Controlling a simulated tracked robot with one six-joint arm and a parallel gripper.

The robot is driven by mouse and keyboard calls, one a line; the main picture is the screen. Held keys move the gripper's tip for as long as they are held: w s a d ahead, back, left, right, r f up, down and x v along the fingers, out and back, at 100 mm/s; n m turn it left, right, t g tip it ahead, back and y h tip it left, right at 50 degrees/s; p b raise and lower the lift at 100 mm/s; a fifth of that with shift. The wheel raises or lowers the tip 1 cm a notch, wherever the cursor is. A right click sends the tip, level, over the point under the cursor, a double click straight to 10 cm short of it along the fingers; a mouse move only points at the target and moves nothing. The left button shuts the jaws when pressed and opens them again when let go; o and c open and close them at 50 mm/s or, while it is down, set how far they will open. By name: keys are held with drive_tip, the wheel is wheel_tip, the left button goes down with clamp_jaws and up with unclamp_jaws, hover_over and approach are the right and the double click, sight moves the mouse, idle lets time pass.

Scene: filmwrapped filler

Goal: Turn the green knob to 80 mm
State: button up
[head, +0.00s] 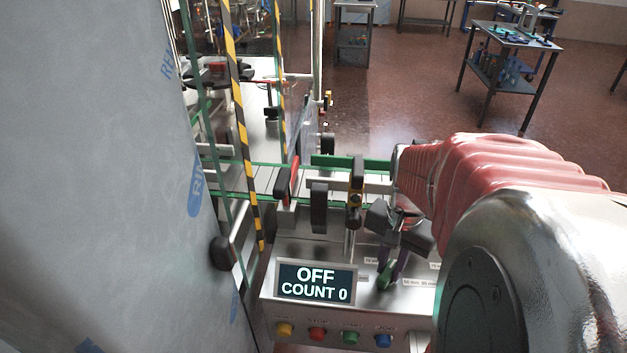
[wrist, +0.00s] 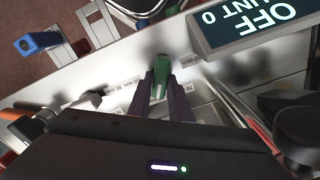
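The green knob (head: 386,276) sits on the sloped metal control panel, right of the display, in the head view. It also shows in the wrist view (wrist: 160,80), upright between two dark purple fingers. My gripper (head: 393,268) reaches down to it from above; in the wrist view my gripper (wrist: 161,92) has a finger close against each side of the knob, with no clear gap. Small printed mm labels (head: 418,283) stand around the knob.
The display (head: 316,282) reads OFF and COUNT 0. Below it are yellow, red, green and blue buttons (head: 350,337). A conveyor with guide rails and black clamp knobs (head: 318,207) lies behind the panel. A film-wrapped surface (head: 90,180) fills the left.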

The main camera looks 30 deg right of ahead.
sight(388, 266)
clamp_jaws()
drive_tip(key=shift+w+a+n, duration=0.1)
drive_tip(key=shift+n, duration=1.45)
drive_tip(key=shift+w+n, duration=0.1)
drive_tip(key=shift+n, duration=1.45)
drive_tip(key=o, duration=0.5)
unclamp_jaws()
drive_tip(key=shift+r, duration=0.1)
wheel_tip(388, 266, up, 14)
drive_tip(key=shift+f, duration=0.2)
